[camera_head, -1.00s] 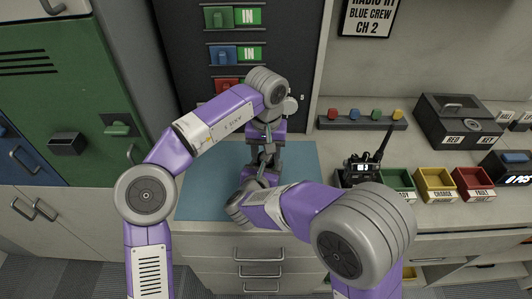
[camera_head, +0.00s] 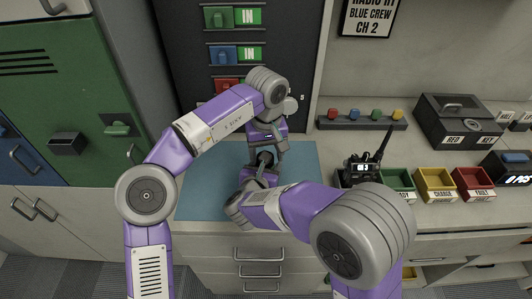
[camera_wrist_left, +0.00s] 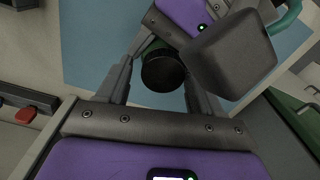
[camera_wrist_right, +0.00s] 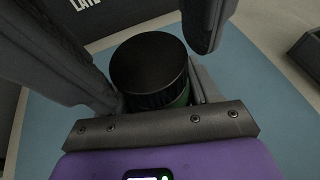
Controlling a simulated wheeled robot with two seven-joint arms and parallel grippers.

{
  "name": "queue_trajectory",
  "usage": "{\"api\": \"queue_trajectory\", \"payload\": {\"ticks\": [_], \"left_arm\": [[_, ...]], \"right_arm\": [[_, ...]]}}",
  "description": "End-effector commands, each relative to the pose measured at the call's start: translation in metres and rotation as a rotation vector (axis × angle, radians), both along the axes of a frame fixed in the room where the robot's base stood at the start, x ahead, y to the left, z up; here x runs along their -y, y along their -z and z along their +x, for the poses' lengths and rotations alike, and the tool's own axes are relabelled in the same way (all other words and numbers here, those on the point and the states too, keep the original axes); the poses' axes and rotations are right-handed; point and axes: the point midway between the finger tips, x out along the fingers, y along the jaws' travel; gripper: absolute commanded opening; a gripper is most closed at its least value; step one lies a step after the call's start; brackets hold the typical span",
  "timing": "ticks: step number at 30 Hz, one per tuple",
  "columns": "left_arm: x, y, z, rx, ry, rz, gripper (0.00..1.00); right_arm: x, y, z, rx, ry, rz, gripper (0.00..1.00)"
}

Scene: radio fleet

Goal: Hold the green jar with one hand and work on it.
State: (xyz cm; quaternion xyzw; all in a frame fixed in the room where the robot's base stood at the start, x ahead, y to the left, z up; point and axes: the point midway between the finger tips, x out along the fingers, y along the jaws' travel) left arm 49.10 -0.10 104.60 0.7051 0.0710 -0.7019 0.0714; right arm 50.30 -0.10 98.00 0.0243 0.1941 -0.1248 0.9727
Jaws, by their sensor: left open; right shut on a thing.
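The green jar has a ribbed black lid (camera_wrist_right: 150,68). A strip of its green body (camera_wrist_right: 181,98) shows below the lid in the right wrist view. My right gripper (camera_wrist_right: 155,92) is shut on the jar's body and holds it upright over the blue mat (camera_head: 205,190). My left gripper (camera_wrist_left: 160,68) is open above it, with its fingers on either side of the lid (camera_wrist_left: 162,72). I cannot tell whether they touch it. In the head view, my left gripper (camera_head: 266,150) and right gripper (camera_head: 258,180) meet over the mat and mostly hide the jar.
A black radio (camera_head: 362,170) stands right of the mat. Green (camera_head: 399,186), yellow (camera_head: 436,184) and red (camera_head: 473,184) bins stand beyond it. A dark box (camera_head: 458,122) and a rack of coloured knobs (camera_head: 362,120) are behind. The mat's left side is clear.

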Motion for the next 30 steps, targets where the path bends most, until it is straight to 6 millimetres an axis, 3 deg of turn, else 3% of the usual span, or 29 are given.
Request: {"api": "queue_trajectory", "payload": {"ticks": [12, 17, 25, 30], "left_arm": [[-0.001, -0.042, 0.000, -0.002, -0.002, 0.003, 0.73], [-0.001, -0.048, 0.000, -0.002, 0.014, 0.004, 0.69], [0.002, -0.074, 0.001, -0.002, 0.162, 0.002, 0.69], [0.002, -0.076, 0.000, -0.004, 0.203, 0.003, 0.69]], "right_arm": [[0.005, 0.001, 0.001, -0.001, 0.012, -0.002, 0.00], [0.003, 0.001, 0.001, -0.001, 0.008, -0.001, 0.00], [0.002, 0.001, 0.000, -0.002, 0.005, 0.000, 0.00], [0.002, 0.001, 0.000, -0.002, 0.004, 0.001, 0.00]]}}
